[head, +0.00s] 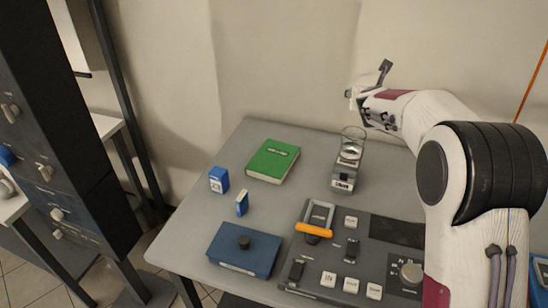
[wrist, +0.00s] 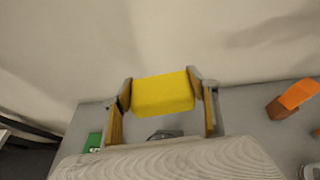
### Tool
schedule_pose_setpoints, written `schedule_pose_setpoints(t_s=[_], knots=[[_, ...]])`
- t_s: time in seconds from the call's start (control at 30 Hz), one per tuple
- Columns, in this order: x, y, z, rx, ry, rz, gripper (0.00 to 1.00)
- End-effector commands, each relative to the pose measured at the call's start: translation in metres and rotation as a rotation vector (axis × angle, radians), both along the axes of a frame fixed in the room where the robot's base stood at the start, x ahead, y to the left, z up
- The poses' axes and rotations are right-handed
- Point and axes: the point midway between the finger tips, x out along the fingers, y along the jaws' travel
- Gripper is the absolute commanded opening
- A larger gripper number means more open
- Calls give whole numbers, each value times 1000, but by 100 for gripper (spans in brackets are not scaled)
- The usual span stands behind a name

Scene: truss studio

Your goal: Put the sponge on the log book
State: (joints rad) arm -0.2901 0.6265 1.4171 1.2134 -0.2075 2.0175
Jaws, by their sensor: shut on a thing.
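A yellow sponge (wrist: 163,95) is held between the two fingers of my gripper (wrist: 160,82) in the wrist view. The sponge does not show clearly in the head view, where my gripper (head: 362,94) is raised above the back right of the table. The green log book (head: 273,161) lies flat on the table's back left part, with nothing on it. It is to the left of my gripper and lower. A green corner of it (wrist: 93,141) shows at the lower left of the wrist view.
A scale with a glass beaker (head: 351,148) stands below my gripper, right of the book. Small blue boxes (head: 219,180) stand left of the book. A blue case (head: 243,250) and a grey control panel (head: 335,262) fill the front. An orange block (wrist: 298,94) shows at right.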

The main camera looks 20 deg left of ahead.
Motion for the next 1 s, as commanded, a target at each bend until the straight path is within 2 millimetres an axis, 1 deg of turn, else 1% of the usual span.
schedule_pose_setpoints(t_s=[0.03,0.1,0.27,0.4,0.53,0.6,0.7,0.83,1.0], knots=[[-4,19,0,0,0,23,47],[-9,43,0,-1,0,51,47],[-24,95,0,-1,-1,113,47],[-40,141,0,0,-1,168,47],[-57,180,0,1,-1,216,47],[-65,197,0,0,0,238,47],[-75,218,0,0,0,264,47],[-86,239,-1,0,1,291,47],[-98,260,-1,-1,1,318,47]])
